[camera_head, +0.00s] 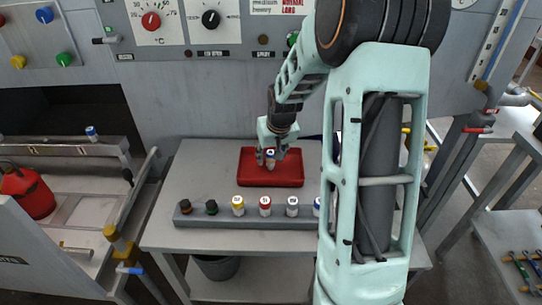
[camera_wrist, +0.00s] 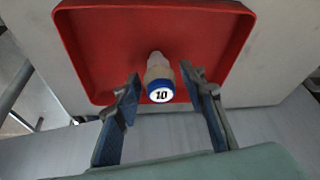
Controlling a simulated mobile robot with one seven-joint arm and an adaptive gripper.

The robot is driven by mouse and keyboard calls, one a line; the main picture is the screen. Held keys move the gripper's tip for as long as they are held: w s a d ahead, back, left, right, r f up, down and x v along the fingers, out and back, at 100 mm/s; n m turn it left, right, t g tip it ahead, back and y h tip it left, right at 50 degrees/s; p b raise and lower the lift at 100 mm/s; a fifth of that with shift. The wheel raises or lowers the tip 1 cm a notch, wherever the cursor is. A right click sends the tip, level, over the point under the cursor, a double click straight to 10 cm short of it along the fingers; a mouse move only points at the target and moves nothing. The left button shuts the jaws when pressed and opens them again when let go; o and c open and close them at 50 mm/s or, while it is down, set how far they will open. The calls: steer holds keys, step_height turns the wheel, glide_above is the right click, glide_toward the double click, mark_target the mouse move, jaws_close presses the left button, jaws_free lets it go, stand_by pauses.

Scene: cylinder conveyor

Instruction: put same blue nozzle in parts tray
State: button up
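A nozzle with a blue ring and a white top marked 10 (camera_wrist: 160,84) is over the red parts tray (camera_wrist: 85,50), its narrow end pointing at the tray floor. Whether it touches the floor is hard to tell. In the head view the nozzle (camera_head: 270,154) shows between the fingers above the red tray (camera_head: 270,181). My gripper (camera_wrist: 160,78) has one finger on each side of the nozzle, with visible gaps, so it looks open. It also shows in the head view (camera_head: 270,160), pointing down at the tray.
A grey rack (camera_head: 225,222) in front of the tray holds several nozzles with coloured rings; a blue one (camera_head: 317,207) is partly hidden by my arm. Another blue-ringed nozzle (camera_head: 91,133) stands on the left machine ledge. The machine panel (camera_head: 200,100) rises behind the table.

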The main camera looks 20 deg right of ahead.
steer(key=p+v, duration=0.1)
steer(key=v, duration=1.1)
steer(key=shift+d, duration=0.1)
